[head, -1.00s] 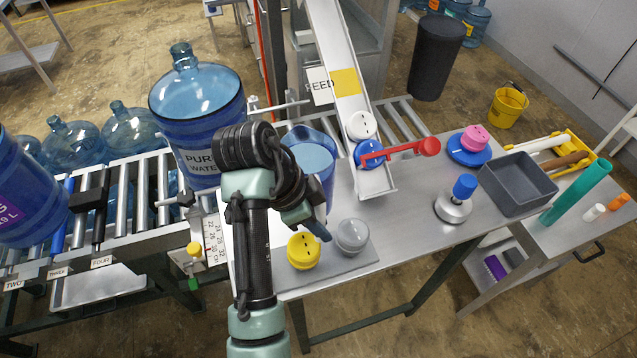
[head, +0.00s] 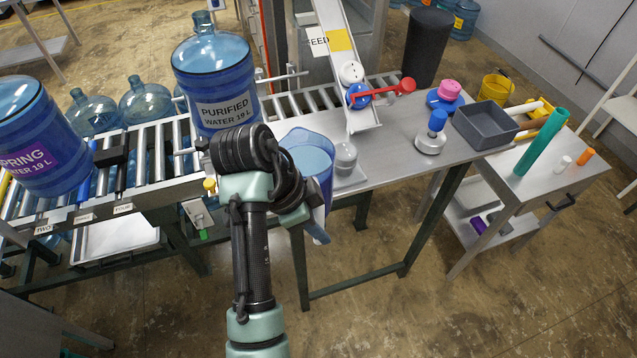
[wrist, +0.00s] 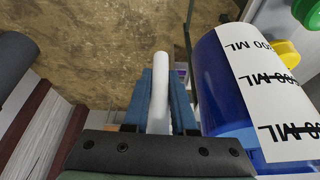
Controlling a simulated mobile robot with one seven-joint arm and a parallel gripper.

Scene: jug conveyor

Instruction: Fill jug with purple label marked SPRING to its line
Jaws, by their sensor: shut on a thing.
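The SPRING jug (head: 38,140), blue with a purple label, stands on the roller conveyor at the left of the head view, partly cut off by the frame edge. Its neck and any fill line are out of sight. A blue measuring pitcher (head: 318,160) holds pale blue water and looks upright. My gripper (wrist: 160,88) is shut on a pale bar, apparently the pitcher's handle, beside the blue wall with ML marks in the wrist view. My arm hides part of the pitcher in the head view.
A PURIFIED WATER jug (head: 215,85) stands on the conveyor between the SPRING jug and the pitcher. Black stops (head: 112,156) sit by the rollers.

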